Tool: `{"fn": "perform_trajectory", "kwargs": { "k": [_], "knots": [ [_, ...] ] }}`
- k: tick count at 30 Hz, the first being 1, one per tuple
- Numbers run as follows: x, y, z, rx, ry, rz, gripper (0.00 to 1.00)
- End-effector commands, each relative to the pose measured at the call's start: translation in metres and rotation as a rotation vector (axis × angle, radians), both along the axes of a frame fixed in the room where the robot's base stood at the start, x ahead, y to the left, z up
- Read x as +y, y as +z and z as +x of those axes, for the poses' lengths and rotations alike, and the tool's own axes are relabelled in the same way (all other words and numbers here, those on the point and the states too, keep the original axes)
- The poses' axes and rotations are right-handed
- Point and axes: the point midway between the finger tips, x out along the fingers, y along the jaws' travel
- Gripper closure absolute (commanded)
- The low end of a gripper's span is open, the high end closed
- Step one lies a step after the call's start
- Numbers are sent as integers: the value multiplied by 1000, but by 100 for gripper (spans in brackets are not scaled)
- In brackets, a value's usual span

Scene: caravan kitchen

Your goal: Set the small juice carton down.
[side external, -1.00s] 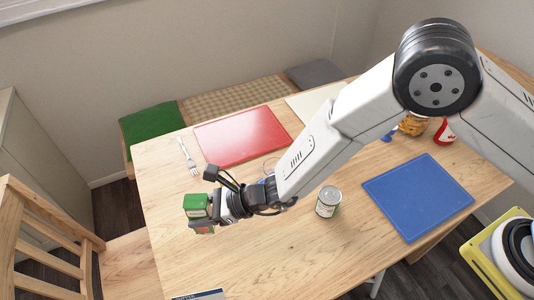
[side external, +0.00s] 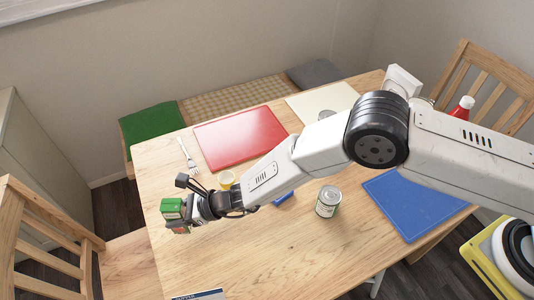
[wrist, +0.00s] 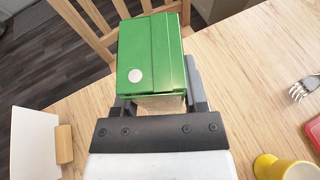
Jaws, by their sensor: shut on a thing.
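The small juice carton (side external: 175,209) is green on top, with a red patch lower on its side in the side view. My gripper (side external: 186,212) is shut on it near the left edge of the table (side external: 270,245). In the wrist view the carton (wrist: 152,55) fills the space between the fingers of my gripper (wrist: 158,98), its green top with a pale round spot facing the camera. The carton's underside is hidden, so I cannot tell whether it touches the table.
A fork (side external: 187,155), a yellow cup (side external: 226,179) and a red board (side external: 241,138) lie behind my gripper. A can (side external: 328,201) and a blue board (side external: 415,205) are to the right. A wooden chair (side external: 45,245) stands left. The front middle of the table is clear.

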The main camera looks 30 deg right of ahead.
Motion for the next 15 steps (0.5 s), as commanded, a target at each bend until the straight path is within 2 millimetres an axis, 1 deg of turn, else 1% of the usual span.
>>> {"fn": "perform_trajectory", "kwargs": {
  "k": [10,13,15],
  "knots": [
    [2,-3,2,-2,0,1,100],
    [4,-7,4,-2,1,0,100],
    [4,-13,4,-1,0,0,100]
  ]
}}
